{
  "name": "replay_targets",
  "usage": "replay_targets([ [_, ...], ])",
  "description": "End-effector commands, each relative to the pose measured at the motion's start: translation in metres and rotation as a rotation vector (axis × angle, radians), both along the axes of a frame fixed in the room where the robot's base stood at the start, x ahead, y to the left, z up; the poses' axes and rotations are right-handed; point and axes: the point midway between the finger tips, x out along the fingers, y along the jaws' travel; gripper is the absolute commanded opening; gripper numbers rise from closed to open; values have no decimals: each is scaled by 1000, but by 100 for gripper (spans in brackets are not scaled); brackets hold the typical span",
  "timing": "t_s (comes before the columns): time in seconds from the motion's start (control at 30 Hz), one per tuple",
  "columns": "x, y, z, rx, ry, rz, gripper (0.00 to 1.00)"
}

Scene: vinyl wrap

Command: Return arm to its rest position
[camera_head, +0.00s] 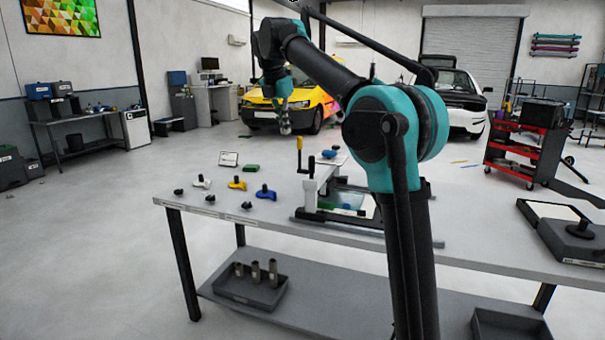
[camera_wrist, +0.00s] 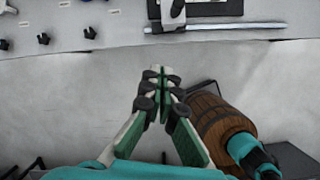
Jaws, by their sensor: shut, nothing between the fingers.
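My arm is raised and bent above the workbench (camera_head: 330,232). My gripper (camera_head: 286,128) hangs down at its end, above the far side of the bench in the head view. In the wrist view the green-padded fingers of my gripper (camera_wrist: 158,76) meet at their tips, with nothing between them. They are apart from the bench (camera_wrist: 105,40), whose edge shows beyond them.
On the bench are white, yellow and blue knobbed parts (camera_head: 237,183), small black knobs and a clamp frame (camera_head: 311,190). A grey tray (camera_head: 250,287) sits on the lower shelf. A brown barrel (camera_wrist: 212,115) shows beside the fingers. A red cart (camera_head: 520,150) stands behind.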

Motion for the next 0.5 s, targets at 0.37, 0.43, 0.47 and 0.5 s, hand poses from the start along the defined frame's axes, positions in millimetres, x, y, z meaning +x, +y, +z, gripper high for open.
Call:
replay_targets([
  [0.37,-6,-38,-46,106,-40,-288,0],
  [0.43,-9,-49,-60,135,-51,-371,0],
  [0.47,-11,-54,-66,149,-55,-411,0],
  [0.5,-15,-61,-76,170,-62,-468,0],
])
